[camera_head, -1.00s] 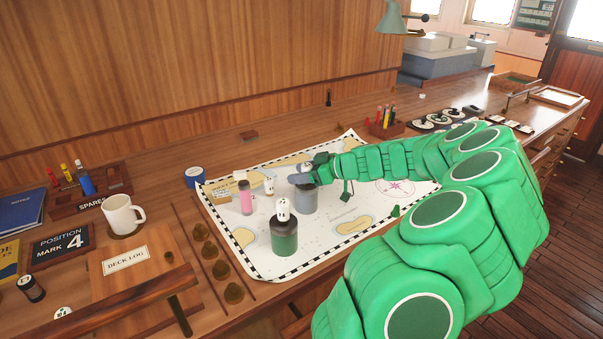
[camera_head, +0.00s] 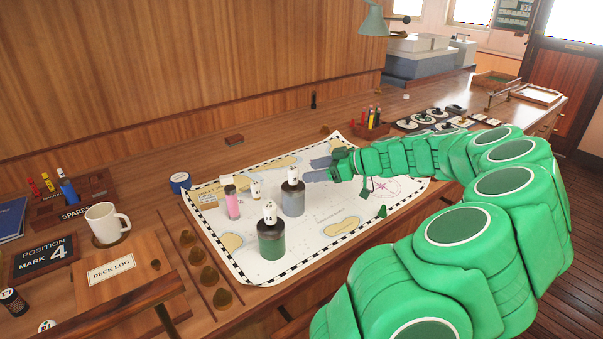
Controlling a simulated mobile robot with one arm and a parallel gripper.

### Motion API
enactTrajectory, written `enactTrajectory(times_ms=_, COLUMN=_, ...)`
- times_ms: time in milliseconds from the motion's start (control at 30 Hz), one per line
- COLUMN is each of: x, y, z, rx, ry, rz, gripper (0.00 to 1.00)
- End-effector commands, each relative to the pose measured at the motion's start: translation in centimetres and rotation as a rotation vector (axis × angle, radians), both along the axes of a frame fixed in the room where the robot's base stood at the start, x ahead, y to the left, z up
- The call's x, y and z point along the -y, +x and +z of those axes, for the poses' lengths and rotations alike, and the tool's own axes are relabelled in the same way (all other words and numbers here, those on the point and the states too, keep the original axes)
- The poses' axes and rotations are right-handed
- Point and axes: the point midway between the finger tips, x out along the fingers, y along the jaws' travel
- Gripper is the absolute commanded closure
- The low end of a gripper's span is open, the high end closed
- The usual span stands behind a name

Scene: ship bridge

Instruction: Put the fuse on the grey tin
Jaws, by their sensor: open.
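The grey tin (camera_head: 292,204) stands upright on the chart. A white fuse (camera_head: 293,176) with dark marks stands upright on its dark top. My gripper (camera_head: 318,169) is open and empty just right of this fuse, its two grey fingers pointing left, apart from it as far as I can tell. A green tin (camera_head: 271,245) in front carries another white fuse (camera_head: 269,212) on its top. A further small white fuse (camera_head: 255,190) stands between the pink and grey tins.
The chart (camera_head: 330,215) covers the middle of the wooden desk. A blue round tin (camera_head: 180,183) is at its left edge, a white mug (camera_head: 107,223) farther left. Brass knobs (camera_head: 196,255) line the near left side. A pen rack (camera_head: 371,128) stands behind my arm.

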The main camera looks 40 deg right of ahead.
Motion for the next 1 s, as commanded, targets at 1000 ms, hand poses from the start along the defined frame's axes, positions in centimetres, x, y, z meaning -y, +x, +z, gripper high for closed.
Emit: enactTrajectory(times_ms=1000, x=-21.9, y=-2.8, z=6.0, rx=-0.406, ry=0.015, rz=0.266, gripper=0.36)
